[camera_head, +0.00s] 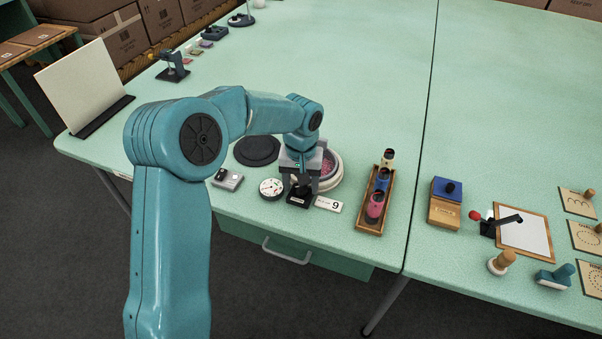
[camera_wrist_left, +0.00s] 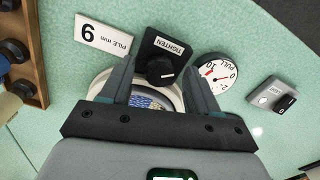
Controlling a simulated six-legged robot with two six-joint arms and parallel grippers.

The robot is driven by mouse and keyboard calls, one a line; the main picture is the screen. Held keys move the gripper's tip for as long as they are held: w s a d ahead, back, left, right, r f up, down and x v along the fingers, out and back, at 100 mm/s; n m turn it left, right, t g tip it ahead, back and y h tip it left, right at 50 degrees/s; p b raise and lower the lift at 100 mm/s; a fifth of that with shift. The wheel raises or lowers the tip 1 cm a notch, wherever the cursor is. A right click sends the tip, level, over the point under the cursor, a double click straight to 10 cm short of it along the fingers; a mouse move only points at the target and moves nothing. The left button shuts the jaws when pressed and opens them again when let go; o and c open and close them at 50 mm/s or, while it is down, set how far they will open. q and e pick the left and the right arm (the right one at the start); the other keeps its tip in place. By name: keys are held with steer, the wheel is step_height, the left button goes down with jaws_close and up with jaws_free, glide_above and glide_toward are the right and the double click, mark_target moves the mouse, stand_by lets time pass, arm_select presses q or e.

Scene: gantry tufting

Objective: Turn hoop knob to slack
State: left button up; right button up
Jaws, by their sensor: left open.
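The hoop knob is a black round knob (camera_wrist_left: 160,70) on a black plate marked TIGHTEN (camera_wrist_left: 178,46); the plate also shows in the head view (camera_head: 298,203) at the table's front edge. My left gripper (camera_head: 300,188) points down over it. In the left wrist view my left gripper (camera_wrist_left: 160,82) is open, with one finger on each side of the knob; whether they touch it I cannot tell. The white-rimmed hoop (camera_head: 334,182) with pink inside is partly hidden behind the gripper. My right gripper is not in view.
A round dial marked PULL (camera_head: 271,188) and a small grey switch box (camera_head: 227,180) stand left of the knob. A white PILE card reading 9 (camera_head: 328,204) lies right of it. A wooden tray (camera_head: 368,222) holds spools. The table's back middle is clear.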

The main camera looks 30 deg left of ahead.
arm_select(q)
step_height(320, 180, up, 16)
steer(key=p, duration=0.1)
steer(key=shift+r, duration=0.15)
steer(key=shift+s, duration=0.15)
stand_by(0.5)
